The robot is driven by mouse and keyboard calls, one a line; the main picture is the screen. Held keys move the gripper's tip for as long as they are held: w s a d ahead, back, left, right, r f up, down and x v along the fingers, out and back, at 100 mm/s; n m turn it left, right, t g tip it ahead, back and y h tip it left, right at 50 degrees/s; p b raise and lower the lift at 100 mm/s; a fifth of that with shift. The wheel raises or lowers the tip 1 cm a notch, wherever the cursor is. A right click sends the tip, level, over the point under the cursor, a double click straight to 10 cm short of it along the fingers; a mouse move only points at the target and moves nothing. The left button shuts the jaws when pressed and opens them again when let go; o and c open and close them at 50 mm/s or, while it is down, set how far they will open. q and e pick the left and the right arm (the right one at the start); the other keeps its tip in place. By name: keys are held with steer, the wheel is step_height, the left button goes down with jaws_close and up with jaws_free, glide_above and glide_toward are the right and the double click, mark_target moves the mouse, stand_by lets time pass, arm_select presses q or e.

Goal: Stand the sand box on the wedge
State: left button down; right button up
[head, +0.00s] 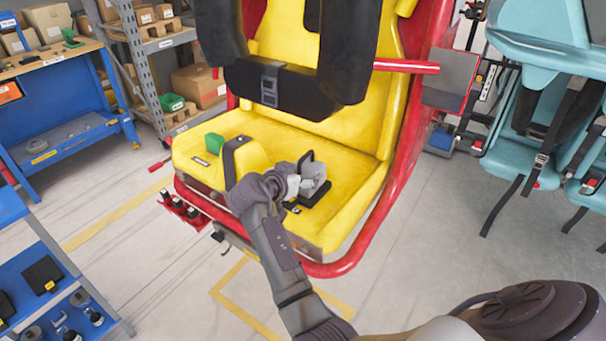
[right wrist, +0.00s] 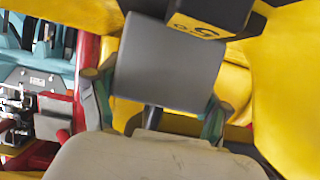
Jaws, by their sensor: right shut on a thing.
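My right gripper (head: 297,183) is over the right half of the yellow seat, shut on a grey block with a rounded edge (head: 314,172). I take this block to be the sand box. In the right wrist view the block (right wrist: 165,65) sits between the green-padded fingers (right wrist: 160,108). A black piece (head: 318,194) lies on the seat close below the block; I cannot tell whether they touch, or whether it is the wedge. A green block (head: 214,143) sits on the seat's left part. My left gripper is not in view.
The yellow seat (head: 340,215) has a raised middle hump and a red tube frame. Black padded restraints (head: 345,50) hang above. A black block labelled 5.0 (right wrist: 205,18) is close to the held block. Blue benches and shelves stand left, teal seats right.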

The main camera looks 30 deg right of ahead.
steer(key=shift+f+b, duration=0.2)
steer(key=shift+b, duration=0.25)
stand_by(0.4)
steer(key=o, duration=1.8)
steer(key=shift+c, duration=0.2)
steer(key=shift+f, duration=0.1)
steer(key=shift+f, duration=0.15)
step_height(320, 180, up, 10)
steer(key=shift+r, duration=0.2)
